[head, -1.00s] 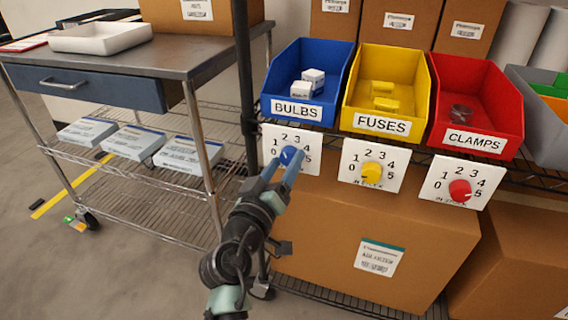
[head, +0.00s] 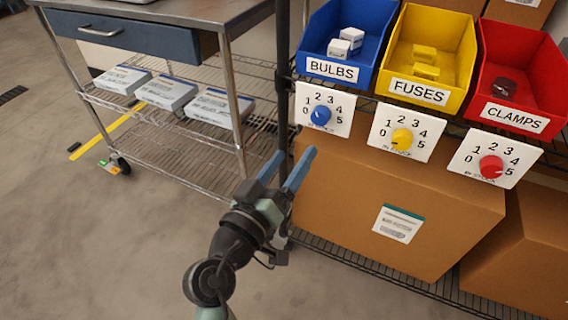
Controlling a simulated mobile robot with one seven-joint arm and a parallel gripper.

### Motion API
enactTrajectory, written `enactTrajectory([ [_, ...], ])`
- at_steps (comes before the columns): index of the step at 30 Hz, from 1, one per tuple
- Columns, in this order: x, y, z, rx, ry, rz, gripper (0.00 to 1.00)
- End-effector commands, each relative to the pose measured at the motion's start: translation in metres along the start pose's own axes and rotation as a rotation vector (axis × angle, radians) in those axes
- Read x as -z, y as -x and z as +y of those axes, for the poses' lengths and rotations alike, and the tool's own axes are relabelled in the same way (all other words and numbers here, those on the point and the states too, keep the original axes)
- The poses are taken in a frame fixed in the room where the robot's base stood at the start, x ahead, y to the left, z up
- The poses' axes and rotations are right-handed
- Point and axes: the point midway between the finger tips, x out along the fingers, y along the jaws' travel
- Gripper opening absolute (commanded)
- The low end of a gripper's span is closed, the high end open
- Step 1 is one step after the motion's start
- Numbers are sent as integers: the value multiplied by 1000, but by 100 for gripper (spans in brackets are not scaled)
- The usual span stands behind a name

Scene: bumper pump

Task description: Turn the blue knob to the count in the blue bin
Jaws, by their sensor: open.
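The blue knob (head: 320,115) sits on a white dial plate (head: 343,103) numbered 0 to 5, below the blue bin (head: 313,50) labelled BULBS. Its pointer is too small to read surely; it seems turned toward the upper numbers. Two small white boxes (head: 350,37) show in the blue bin, one slightly in front of the other. My gripper (head: 293,157) is open and empty, its blue fingers apart. It is below and left of the blue knob in the picture, not touching it, and the knob is in full view.
A yellow bin (head: 389,72) and a red bin (head: 489,105) stand to the right, with a yellow knob (head: 401,138) and a red knob (head: 491,167) below. A cardboard box (head: 340,210) fills the shelf underneath. A metal cart (head: 225,65) stands left, beside a dark post (head: 282,60).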

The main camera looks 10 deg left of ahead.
Motion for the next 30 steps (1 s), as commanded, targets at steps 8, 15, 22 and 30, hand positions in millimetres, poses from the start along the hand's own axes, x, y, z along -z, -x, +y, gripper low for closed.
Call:
enactTrajectory([
  [8,0,23,0,0,-1,0,75],
  [15,0,23,0,0,0,0,75],
  [22,0,23,0,0,0,0,75],
  [30,62,-4,52,6,-210,71,75],
])
